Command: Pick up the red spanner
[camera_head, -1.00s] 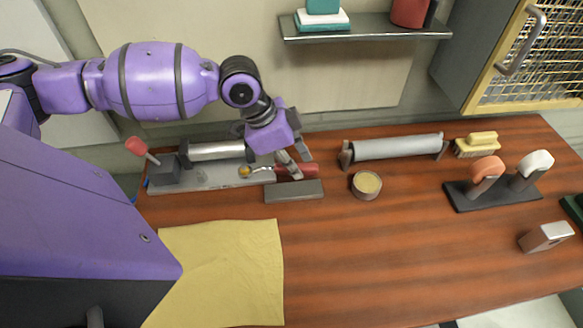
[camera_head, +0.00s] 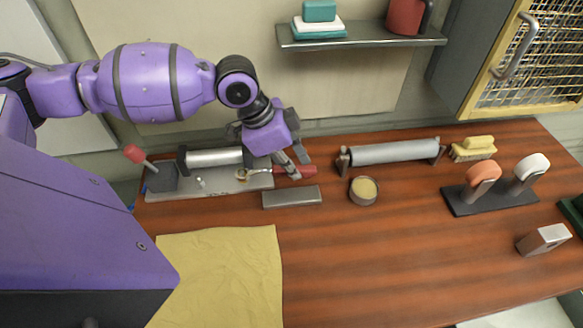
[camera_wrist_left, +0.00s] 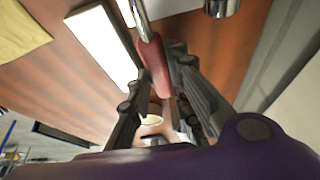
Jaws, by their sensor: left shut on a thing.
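The red spanner (camera_head: 309,171) has a red handle and a metal shaft that runs left to a ring-like end over the grey tray. It lies near the tray's right end. My left gripper (camera_head: 299,169) is at the red handle with one finger on each side, shut on it. In the left wrist view the red handle (camera_wrist_left: 153,60) runs between the two dark fingers (camera_wrist_left: 160,76), its metal shaft towards the top. I cannot tell whether the spanner is clear of the table. My right gripper is not in view.
The grey tray (camera_head: 222,188) holds a roller and a block with a red-knobbed lever. A grey bar (camera_head: 292,197) lies just in front of the spanner. A round tin (camera_head: 363,190) and a long roller (camera_head: 394,151) are to the right. A yellow cloth (camera_head: 222,275) lies at the front left.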

